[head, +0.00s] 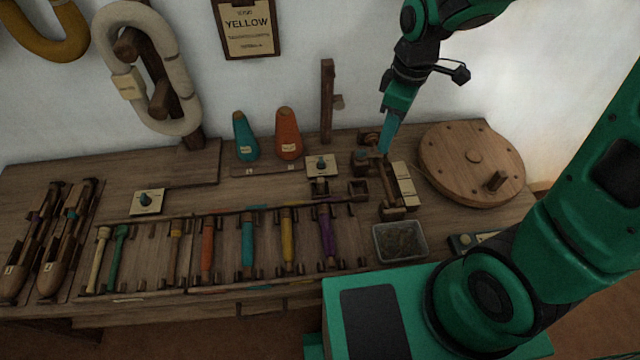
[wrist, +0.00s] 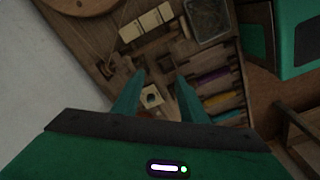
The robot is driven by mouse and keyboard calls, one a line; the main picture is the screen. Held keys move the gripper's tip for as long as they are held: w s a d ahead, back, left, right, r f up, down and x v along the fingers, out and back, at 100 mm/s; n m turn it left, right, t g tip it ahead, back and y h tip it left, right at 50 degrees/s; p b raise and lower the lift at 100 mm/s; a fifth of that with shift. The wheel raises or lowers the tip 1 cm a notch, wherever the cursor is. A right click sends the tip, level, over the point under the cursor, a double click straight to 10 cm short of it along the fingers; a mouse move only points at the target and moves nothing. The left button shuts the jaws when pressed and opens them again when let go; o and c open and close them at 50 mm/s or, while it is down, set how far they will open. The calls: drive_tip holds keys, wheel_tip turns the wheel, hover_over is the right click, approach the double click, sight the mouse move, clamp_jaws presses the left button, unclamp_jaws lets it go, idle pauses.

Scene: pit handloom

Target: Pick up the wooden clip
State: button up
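My gripper (head: 387,148) is above the back right part of the wooden bench in the head view, pointing down. In the wrist view my gripper (wrist: 158,82) has its two teal fingers spread apart, with nothing held between them. A pale square plate with a dark knob (wrist: 151,97) shows between and below the fingers. Small brown wooden pieces stand near it, among them a little block (head: 358,189) in the head view. I cannot tell which small piece is the wooden clip.
A round wooden disc (head: 472,158) lies right of my gripper. A wooden post (head: 327,105) stands at the back. A teal cone (head: 245,138) and an orange cone (head: 288,135) stand left. A grey tray (head: 400,242) and a rack of coloured bobbins (head: 248,258) are in front.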

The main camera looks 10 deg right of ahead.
drive_tip(key=w+a+f+n+y, duration=0.1)
drive_tip(key=a+f+n, duration=0.25)
drive_tip(key=a, duration=0.35)
drive_tip(key=a+f+n, duration=0.3)
drive_tip(key=a+n, duration=0.1)
drive_tip(key=a, duration=0.2)
hover_over(321, 179)
drive_tip(key=shift+m, duration=0.25)
drive_tip(key=f, duration=0.4)
drive_tip(key=shift+s+d+f, duration=0.1)
drive_tip(key=shift+s+d, duration=0.05)
drive_tip(key=shift+d, duration=0.25)
drive_tip(key=shift+a+f, duration=0.25)
drive_tip(key=shift+f, duration=1.4)
drive_tip(key=shift+a+f, duration=0.2)
drive_tip(key=shift+f, duration=1.4)
clamp_jaws()
